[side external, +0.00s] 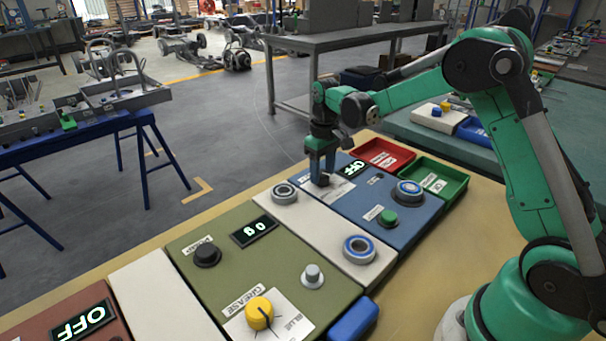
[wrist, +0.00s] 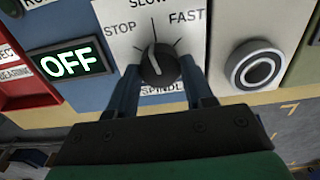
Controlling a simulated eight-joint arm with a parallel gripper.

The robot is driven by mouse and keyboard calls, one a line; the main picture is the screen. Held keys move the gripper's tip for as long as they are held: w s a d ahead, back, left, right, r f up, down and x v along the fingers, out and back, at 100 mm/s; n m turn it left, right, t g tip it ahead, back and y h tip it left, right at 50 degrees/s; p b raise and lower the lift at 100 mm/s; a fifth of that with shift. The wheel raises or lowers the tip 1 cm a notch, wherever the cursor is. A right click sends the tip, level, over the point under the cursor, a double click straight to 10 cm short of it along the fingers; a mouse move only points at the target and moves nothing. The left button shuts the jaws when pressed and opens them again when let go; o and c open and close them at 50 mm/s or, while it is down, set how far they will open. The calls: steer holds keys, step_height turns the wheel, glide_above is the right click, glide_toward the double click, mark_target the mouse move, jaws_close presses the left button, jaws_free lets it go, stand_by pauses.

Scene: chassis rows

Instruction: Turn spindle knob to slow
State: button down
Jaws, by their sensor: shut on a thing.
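The spindle knob (wrist: 160,68) is small and black with a white pointer line, on a white plate marked STOP, SLOW and FAST (wrist: 185,17). Its pointer leans slightly left of straight up, between the STOP and SLOW ticks and closer to SLOW. The display (wrist: 68,64) beside it reads OFF. My gripper (wrist: 160,76) is shut on the knob, with one finger on each side. In the side view my gripper (side external: 322,168) points down at the blue panel (side external: 345,207), and its fingers mostly hide the knob. The SPINDLE label is partly covered by the gripper.
A red tray (side external: 383,154) and a green tray (side external: 437,180) sit behind the blue panel. A green button (side external: 388,217) and bearings (side external: 359,249) lie nearby. The green panel (side external: 250,262) with a yellow grease knob (side external: 260,313) is to the left.

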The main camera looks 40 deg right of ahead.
mark_target(322, 173)
steer(key=shift+m, duration=1.1)
steer(key=shift+c, duration=1.7)
jaws_free()
steer(key=shift+r, duration=2.85)
